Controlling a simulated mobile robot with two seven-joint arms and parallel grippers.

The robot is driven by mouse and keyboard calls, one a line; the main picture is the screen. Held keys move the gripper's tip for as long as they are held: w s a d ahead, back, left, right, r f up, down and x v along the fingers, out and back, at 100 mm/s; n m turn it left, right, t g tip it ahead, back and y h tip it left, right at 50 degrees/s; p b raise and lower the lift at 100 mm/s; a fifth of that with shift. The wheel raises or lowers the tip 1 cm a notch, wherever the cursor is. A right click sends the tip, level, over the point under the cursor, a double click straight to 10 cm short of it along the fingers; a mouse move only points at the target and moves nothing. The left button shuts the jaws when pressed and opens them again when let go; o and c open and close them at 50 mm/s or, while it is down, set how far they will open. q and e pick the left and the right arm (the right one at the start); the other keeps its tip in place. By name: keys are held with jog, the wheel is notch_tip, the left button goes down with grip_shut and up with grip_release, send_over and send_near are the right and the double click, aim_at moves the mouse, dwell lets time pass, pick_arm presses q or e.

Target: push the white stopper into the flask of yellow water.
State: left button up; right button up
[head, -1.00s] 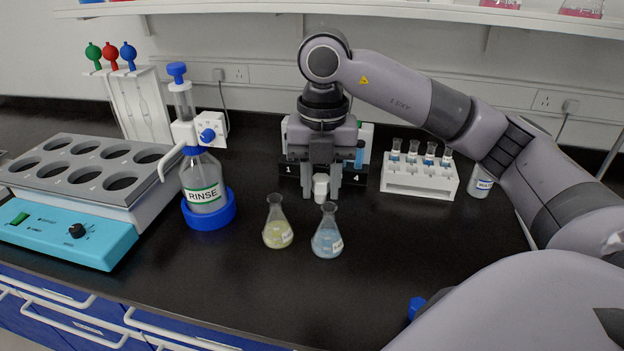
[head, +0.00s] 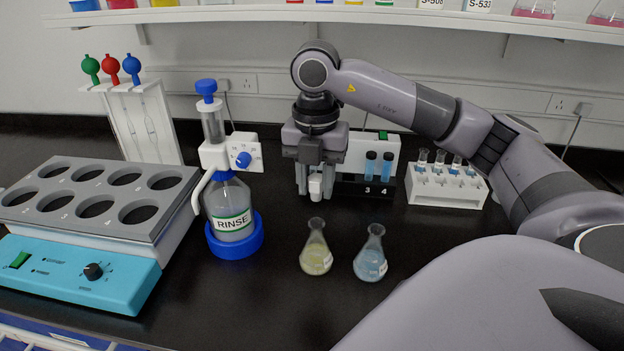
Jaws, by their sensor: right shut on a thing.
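The flask of yellow water (head: 316,252) stands upright on the black bench, its neck open at the top. A flask of blue water (head: 371,258) stands just to its right. My right gripper (head: 315,185) points down behind the yellow flask and is shut on the white stopper (head: 315,187), holding it between the fingertips. The stopper appears nearly in line with the yellow flask's neck but farther back, apart from it. My left gripper is not in view.
A rinse bottle (head: 232,207) in a blue holder stands left of the flasks. A heating block (head: 95,205) fills the left side. A vial stand (head: 380,165) is behind my right gripper, and a white test tube rack (head: 447,187) is at the right. Bench in front is clear.

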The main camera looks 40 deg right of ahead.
aim_at(317, 201)
jog(key=shift+s+d+f+b, duration=0.1)
jog(key=shift+f+b, duration=0.5)
jog(key=shift+f, duration=0.6)
jog(key=shift+f+b, duration=1.1)
jog(key=shift+f, duration=0.35)
jog(key=shift+f+b, duration=0.95)
jog(key=shift+f, duration=0.45)
jog(key=o, duration=1.1)
jog(key=shift+r, duration=0.15)
notch_tip(317, 201, up, 7)
jog(key=shift+p, duration=0.3)
